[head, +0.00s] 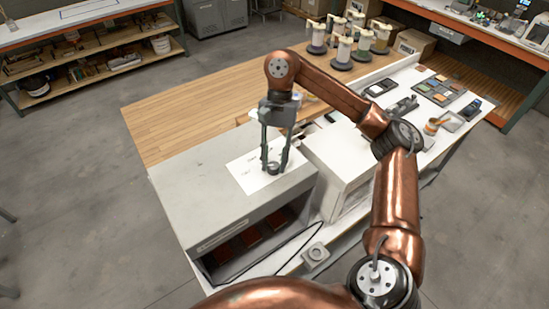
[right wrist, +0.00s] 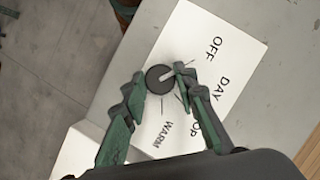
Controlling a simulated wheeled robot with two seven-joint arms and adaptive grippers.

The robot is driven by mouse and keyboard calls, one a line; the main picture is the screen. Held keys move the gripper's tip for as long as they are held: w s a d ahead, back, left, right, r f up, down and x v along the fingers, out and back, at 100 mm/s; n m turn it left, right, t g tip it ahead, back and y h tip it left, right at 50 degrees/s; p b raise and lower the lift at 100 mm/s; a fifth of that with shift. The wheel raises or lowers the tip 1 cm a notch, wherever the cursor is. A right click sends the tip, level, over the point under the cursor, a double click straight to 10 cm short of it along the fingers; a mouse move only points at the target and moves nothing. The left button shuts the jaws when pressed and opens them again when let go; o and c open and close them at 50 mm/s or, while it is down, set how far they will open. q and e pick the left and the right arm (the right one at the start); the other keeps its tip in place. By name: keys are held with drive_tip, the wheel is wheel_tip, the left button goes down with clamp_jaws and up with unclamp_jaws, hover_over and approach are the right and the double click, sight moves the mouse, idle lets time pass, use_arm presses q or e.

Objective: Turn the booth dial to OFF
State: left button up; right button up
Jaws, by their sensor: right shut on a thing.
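The booth dial is a dark round knob (right wrist: 160,79) with a pale pointer line. It sits on a white label card (right wrist: 235,65) on top of the grey booth (head: 205,185). The card reads OFF, DAY, a partly hidden word and WARM. The pointer slants to the upper right in the right wrist view, roughly towards OFF; its exact setting is hard to tell. My right gripper (head: 274,167) reaches down from above, its fingers on both sides of the knob. In the right wrist view the gripper (right wrist: 160,82) is shut on the knob. My left gripper is out of view.
A white box-like unit (head: 335,160) stands close to the right of the booth. Several pump-topped containers (head: 340,48) stand at the table's far end. Dark red pieces (head: 250,236) lie inside the booth's open front. The wooden tabletop (head: 185,110) behind the booth is largely clear.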

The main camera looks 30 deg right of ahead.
idle(0.4)
drive_tip(key=o, duration=1.2)
drive_tip(key=shift+c, duration=0.2)
drive_tip(key=v, duration=1.2)
drive_tip(key=shift+a, duration=0.1)
